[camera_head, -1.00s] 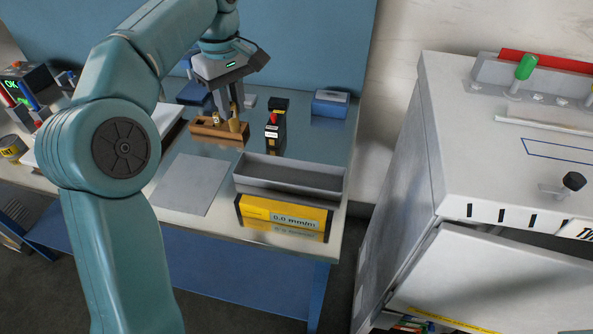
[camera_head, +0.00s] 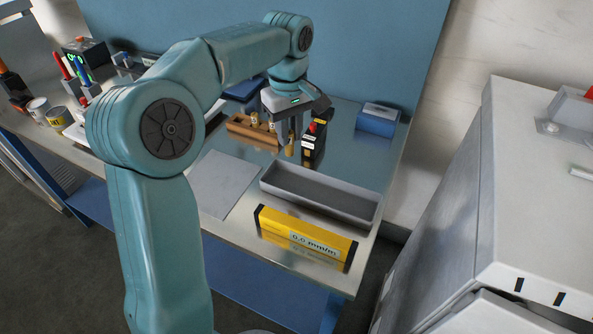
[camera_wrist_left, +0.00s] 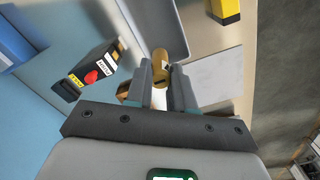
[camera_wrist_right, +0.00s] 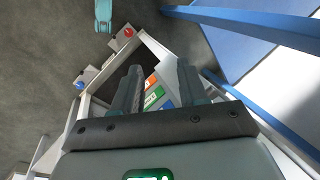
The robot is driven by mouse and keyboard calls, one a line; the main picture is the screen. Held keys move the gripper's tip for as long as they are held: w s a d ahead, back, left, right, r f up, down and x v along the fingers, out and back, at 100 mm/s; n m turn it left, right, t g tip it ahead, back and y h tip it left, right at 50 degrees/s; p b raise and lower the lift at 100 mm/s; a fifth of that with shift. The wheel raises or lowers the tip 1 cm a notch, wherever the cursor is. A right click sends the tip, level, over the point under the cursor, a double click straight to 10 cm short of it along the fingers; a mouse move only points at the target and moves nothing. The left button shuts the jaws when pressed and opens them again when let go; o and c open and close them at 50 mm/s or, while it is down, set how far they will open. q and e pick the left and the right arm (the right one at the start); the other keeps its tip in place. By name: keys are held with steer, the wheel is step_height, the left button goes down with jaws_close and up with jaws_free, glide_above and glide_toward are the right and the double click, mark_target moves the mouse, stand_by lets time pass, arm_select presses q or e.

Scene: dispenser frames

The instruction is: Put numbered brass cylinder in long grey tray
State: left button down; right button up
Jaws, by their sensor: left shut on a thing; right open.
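My left gripper (camera_head: 289,143) is shut on a brass cylinder (camera_wrist_left: 160,64), which hangs below the fingertips. In the head view the cylinder (camera_head: 289,151) is above the bench, just right of a wooden rack (camera_head: 243,132) and left of a black box. The left wrist view shows a dark mark on the cylinder; I cannot read a number. The long grey tray (camera_head: 312,203) lies nearer me and to the right, with its floor empty. Its corner also shows in the left wrist view (camera_wrist_left: 150,18). My right gripper (camera_wrist_right: 160,88) is open and empty, away from the bench.
A black box with a red knob (camera_head: 314,140) stands close to the held cylinder. A yellow level (camera_head: 305,238) lies in front of the tray. A flat grey plate (camera_head: 222,184) is left of the tray. A blue box (camera_head: 377,120) is behind; a white cabinet (camera_head: 490,200) stands right.

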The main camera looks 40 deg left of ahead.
mark_target(288, 154)
arm_select(q)
steer(key=f, duration=0.6)
steer(key=shift+s+a, duration=0.1)
steer(key=shift+a, duration=0.1)
steer(key=shift+s+d+f, duration=0.1)
steer(key=shift+f, duration=2.3)
steer(key=shift+w+f+b, duration=0.2)
steer(key=shift+b, duration=0.1)
steer(key=c, duration=1)
jaws_free()
steer(key=shift+r, duration=0.15)
